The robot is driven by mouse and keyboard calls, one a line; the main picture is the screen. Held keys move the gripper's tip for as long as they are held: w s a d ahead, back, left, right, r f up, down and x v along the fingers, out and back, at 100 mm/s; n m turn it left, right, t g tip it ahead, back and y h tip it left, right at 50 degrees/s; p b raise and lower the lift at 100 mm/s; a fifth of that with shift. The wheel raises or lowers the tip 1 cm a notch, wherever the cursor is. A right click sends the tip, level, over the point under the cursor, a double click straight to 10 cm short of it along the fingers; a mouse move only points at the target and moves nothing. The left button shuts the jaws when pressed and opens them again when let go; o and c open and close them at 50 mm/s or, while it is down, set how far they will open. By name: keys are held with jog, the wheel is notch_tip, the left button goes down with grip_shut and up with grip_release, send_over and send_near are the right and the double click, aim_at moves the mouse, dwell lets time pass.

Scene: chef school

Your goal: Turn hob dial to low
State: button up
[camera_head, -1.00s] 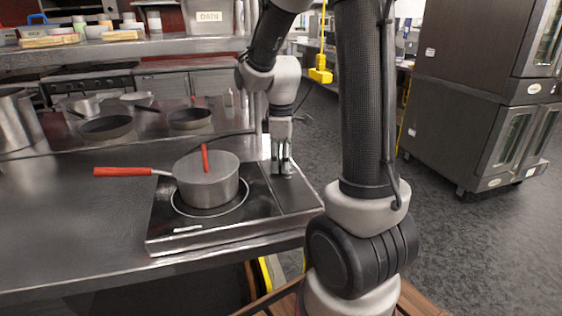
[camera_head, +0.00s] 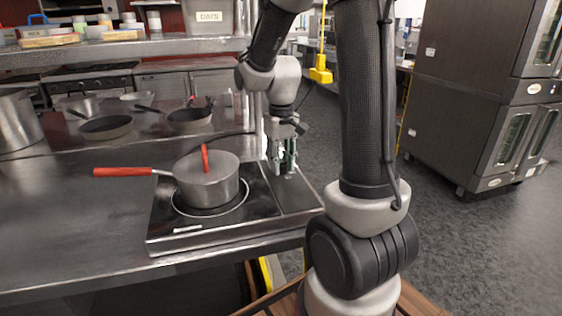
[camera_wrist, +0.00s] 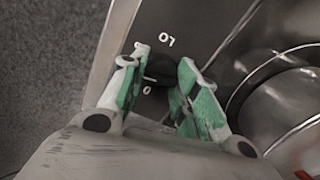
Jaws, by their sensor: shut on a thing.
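The hob (camera_head: 232,228) is a portable cooktop on the steel counter, with a black glass top and a grey panel on its right. Its dial (camera_wrist: 157,72) is small and dark and shows between my fingers in the wrist view, with "LO" and "0" marked on the panel beside it. My gripper (camera_head: 283,171) points down over the grey panel. In the wrist view my gripper (camera_wrist: 158,85) has its green-padded fingers on either side of the dial, shut on it. The dial's pointer is hard to make out.
Dark pans (camera_head: 105,128) and a large steel pot (camera_head: 17,122) stand behind on the left. Floor is open on the right, before the ovens (camera_head: 479,90).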

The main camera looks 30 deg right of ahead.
jog(key=m, duration=0.4)
jog(key=shift+m, duration=0.3)
jog(key=m, duration=0.3)
jog(key=shift+m, duration=0.4)
jog(key=m, duration=0.4)
jog(key=shift+m, duration=2)
jog(key=o, duration=1)
jog(key=shift+o, duration=0.2)
notch_tip(320, 180, up, 12)
